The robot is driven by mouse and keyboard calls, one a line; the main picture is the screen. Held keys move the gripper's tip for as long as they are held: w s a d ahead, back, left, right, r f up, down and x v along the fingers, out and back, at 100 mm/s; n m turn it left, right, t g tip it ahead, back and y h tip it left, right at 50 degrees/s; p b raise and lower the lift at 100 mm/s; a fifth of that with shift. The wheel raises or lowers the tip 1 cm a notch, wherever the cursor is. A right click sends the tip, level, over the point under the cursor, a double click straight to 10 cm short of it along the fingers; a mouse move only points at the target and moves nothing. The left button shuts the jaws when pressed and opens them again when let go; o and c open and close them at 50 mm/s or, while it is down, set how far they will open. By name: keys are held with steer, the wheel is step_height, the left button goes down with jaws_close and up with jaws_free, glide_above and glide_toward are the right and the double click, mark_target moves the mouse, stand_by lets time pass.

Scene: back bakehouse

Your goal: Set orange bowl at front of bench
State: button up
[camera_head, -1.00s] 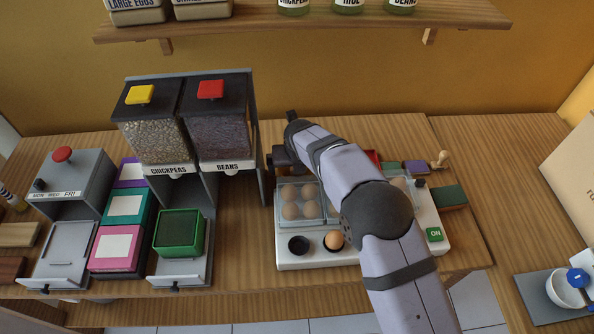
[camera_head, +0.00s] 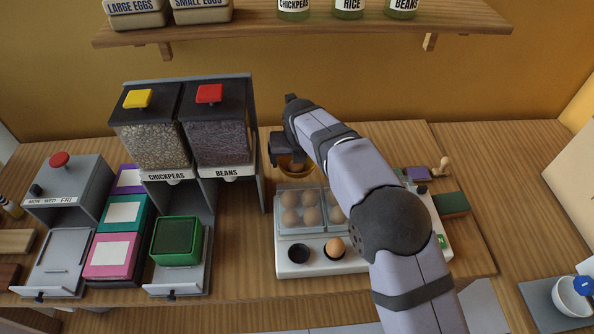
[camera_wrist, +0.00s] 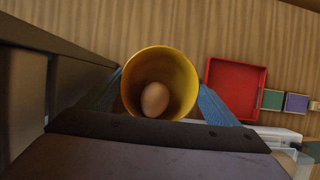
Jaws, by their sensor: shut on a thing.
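The orange bowl (camera_head: 294,172) is at the back of the bench, right of the beans dispenser and behind the egg machine. In the wrist view the bowl (camera_wrist: 188,68) looks yellow-orange and holds one brown egg (camera_wrist: 155,99). My gripper (camera_wrist: 161,100) has its blue fingers on either side of the bowl and is shut on it. In the head view my gripper (camera_head: 287,156) partly covers the bowl. I cannot tell whether the bowl touches the bench.
The egg machine (camera_head: 285,263) stands in front of the bowl, with eggs under clear lids. The dispensers (camera_head: 213,130) stand close on the left. A red tray (camera_wrist: 237,62) is right of the bowl. Bare bench (camera_head: 240,255) shows left of the egg machine.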

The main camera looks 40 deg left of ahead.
steer(key=shift+r, duration=1.85)
steer(key=d+r+m, duration=0.1)
steer(key=s+d+m+h+p, duration=0.1)
steer(key=m, duration=0.1)
steer(key=s+d+r+m+t+p, duration=0.1)
steer(key=shift+s+d+r+m, duration=0.15)
steer(key=shift+d+r+m, duration=0.15)
steer(key=shift+d, duration=0.1)
steer(key=s+d+m, duration=0.1)
steer(key=s, duration=0.2)
steer(key=s+d+r+m+h+p, duration=0.1)
steer(key=s+d, duration=0.1)
steer(key=s, duration=0.1)
steer(key=s+d+m+h, duration=0.1)
steer(key=s+m, duration=0.1)
steer(key=s, duration=0.1)
steer(key=shift+s+d+r, duration=0.2)
steer(key=shift+s+d, duration=0.05)
steer(key=s+a+f+n+g+y, duration=0.1)
steer(key=s+a+f+n+y, duration=0.1)
steer(key=s+n, duration=0.4)
steer(key=s+a+f+n+g+y+p, duration=0.1)
steer(key=s+n+y, duration=0.1)
steer(key=s+n, duration=0.5)
steer(key=shift+s+a+f, duration=0.35)
steer(key=shift+s+f, duration=0.05)
steer(key=shift+s, duration=0.4)
